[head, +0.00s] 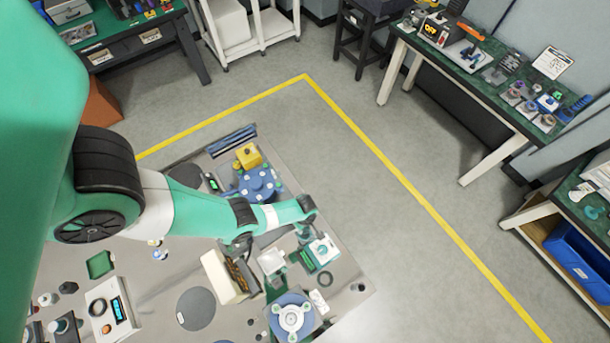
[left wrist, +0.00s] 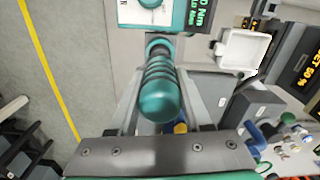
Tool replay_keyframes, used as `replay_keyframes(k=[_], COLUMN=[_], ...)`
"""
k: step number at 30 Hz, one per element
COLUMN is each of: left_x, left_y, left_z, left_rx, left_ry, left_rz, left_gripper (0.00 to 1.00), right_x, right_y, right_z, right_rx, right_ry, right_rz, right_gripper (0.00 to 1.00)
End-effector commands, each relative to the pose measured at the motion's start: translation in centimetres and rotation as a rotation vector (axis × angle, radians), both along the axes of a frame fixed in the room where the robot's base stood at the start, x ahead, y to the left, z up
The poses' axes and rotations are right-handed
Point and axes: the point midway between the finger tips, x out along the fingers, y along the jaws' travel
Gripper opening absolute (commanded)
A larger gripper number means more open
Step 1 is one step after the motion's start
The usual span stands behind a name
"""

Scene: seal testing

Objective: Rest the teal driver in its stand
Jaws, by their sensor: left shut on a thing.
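The teal driver (left wrist: 162,98) shows in the left wrist view, its rounded, ridged handle end toward the camera and its far end running toward a tester with a lit display. My left gripper (left wrist: 160,75) is shut on it, one finger along each side. In the head view my left gripper (head: 302,232) is at the end of the arm, above the bench beside the tester (head: 322,251); the driver is too small there to make out clearly. I cannot tell which thing is the driver's stand. My right gripper is not seen.
A white square dish (head: 271,261) stands left of the tester, also in the left wrist view (left wrist: 240,48). A cream box (head: 222,276) lies further left. A blue round fixture (head: 258,184) and yellow block (head: 249,156) are behind. A blue three-armed fixture (head: 292,316) is in front.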

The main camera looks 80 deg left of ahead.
Motion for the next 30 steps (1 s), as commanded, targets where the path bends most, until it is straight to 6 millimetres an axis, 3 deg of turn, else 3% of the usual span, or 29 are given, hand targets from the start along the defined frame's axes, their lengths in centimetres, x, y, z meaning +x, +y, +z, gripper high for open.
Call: replay_keyframes(k=[21, 22, 27, 30], left_x=[0.1, 0.1, 0.0, 0.0], left_y=[0.0, 0.0, 0.0, 0.0], left_z=[-0.9, -0.7, -0.6, -0.7], left_rx=[0.001, 0.001, 0.001, 0.001], left_ry=[-0.001, -0.001, -0.001, -0.001], left_rz=[0.0, 0.0, 0.0, 0.0], left_gripper=[0.0, 0.53, 0.83, 0.84], right_x=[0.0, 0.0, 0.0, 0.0], right_y=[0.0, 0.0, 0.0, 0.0], right_z=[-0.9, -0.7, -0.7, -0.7], right_rx=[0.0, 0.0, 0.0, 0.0], right_ry=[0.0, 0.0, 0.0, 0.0], right_rz=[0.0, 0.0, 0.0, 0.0], right_gripper=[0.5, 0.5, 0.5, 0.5])
